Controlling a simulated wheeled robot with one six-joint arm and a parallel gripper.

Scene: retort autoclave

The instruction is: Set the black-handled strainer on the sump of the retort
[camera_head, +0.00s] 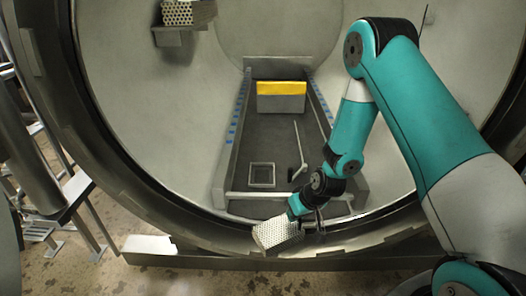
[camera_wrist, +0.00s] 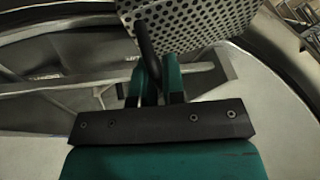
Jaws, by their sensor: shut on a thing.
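The strainer (camera_head: 278,234) is a pale perforated metal box. In the wrist view the strainer (camera_wrist: 205,25) fills the top, and its black handle (camera_wrist: 147,45) runs down between the green fingers. My gripper (camera_head: 298,208) is shut on this handle; the wrist view shows the gripper (camera_wrist: 158,84) close up. The strainer hangs tilted at the front rim of the retort, in front of the sump. The sump appears to be the square light frame (camera_head: 262,174) on the dark floor inside the retort. Nothing is seen on it.
Another perforated box (camera_head: 189,12) sits on a wall bracket (camera_head: 170,37) at upper left. A yellow-topped block (camera_head: 281,97) stands at the back. A thin rod (camera_head: 299,148) stands right of the square frame. Rails (camera_head: 232,125) flank the floor, and a crossbar (camera_head: 250,196) spans the front.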

